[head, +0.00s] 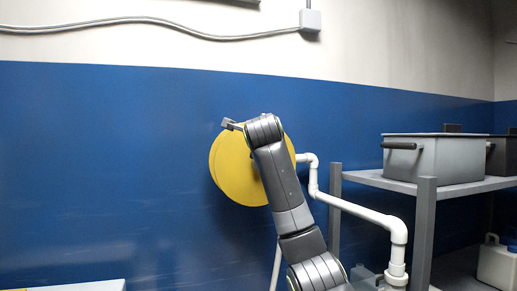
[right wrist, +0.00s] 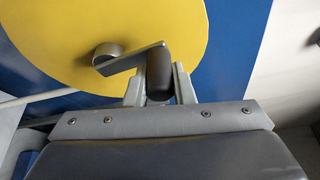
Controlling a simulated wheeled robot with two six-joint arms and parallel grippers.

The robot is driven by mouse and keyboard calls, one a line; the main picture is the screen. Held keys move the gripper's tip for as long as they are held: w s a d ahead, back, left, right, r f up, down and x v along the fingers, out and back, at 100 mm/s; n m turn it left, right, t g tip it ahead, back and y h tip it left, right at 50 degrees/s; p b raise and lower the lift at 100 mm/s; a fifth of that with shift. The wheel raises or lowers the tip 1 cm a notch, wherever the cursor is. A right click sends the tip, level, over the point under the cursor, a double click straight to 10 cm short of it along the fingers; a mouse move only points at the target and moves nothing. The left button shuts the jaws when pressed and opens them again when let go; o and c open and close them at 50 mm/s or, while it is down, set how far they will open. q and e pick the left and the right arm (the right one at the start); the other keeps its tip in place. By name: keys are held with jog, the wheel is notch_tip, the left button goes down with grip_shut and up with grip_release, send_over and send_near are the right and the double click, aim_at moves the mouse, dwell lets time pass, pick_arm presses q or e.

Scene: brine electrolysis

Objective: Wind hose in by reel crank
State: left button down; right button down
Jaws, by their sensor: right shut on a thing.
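The hose reel is a round yellow disc (head: 232,178) on the blue wall in the head view, partly hidden by my right arm. In the right wrist view the yellow disc (right wrist: 50,30) fills the upper left. A grey crank arm (right wrist: 128,58) runs from its round hub (right wrist: 106,52) to a dark handle (right wrist: 159,72). My right gripper (right wrist: 160,88) is shut around this handle, one finger on each side. A thin pale tube, seemingly the hose (head: 275,266), hangs below the reel. My left gripper is not in view.
White pipe (head: 362,212) bends from beside the reel down to the right. A grey shelf (head: 375,178) holding a grey bin (head: 432,160) stands at the right. A white jug (head: 496,264) is low at the far right. The wall left of the reel is clear.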

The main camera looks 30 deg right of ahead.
jog(key=d+m+y+b, duration=0.1)
jog(key=d+m+b, duration=0.1)
jog(key=m, duration=0.1)
jog(key=d+f+m+g+y+b, duration=0.1)
jog(key=m, duration=0.1)
jog(key=shift+s+d+f+y, duration=0.1)
jog(key=shift+s+d+y, duration=0.2)
jog(key=shift+s+d, duration=0.1)
dwell(0.4)
jog(key=c, duration=1.2)
grip_release()
jog(key=shift+c, duration=0.2)
